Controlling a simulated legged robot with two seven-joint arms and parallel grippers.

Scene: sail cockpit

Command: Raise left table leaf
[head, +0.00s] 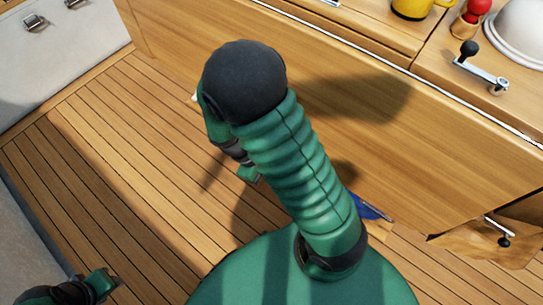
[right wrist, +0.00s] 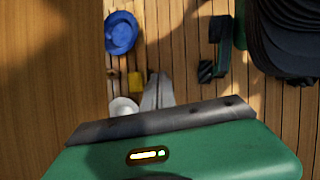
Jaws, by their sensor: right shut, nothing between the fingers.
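A broad wooden panel, which looks like the table leaf (head: 430,150), hangs down along the near side of the table in the head view. Its wood also fills the left of the right wrist view (right wrist: 50,60). A green arm of mine covers part of it in the head view. My right gripper (right wrist: 157,88) shows as grey fingers in the right wrist view, shut and empty, over the floor and to the right of the panel. My left gripper (head: 100,288) is at the bottom left of the head view, over the floor; its jaws are too small to read.
The tabletop holds a yellow mug (head: 411,8), a red-topped item (head: 472,16), a crank handle (head: 483,70) and a white dome (head: 518,35). A blue item (right wrist: 121,32) lies on the slatted floor (head: 90,130). A white locker (head: 60,50) stands at upper left.

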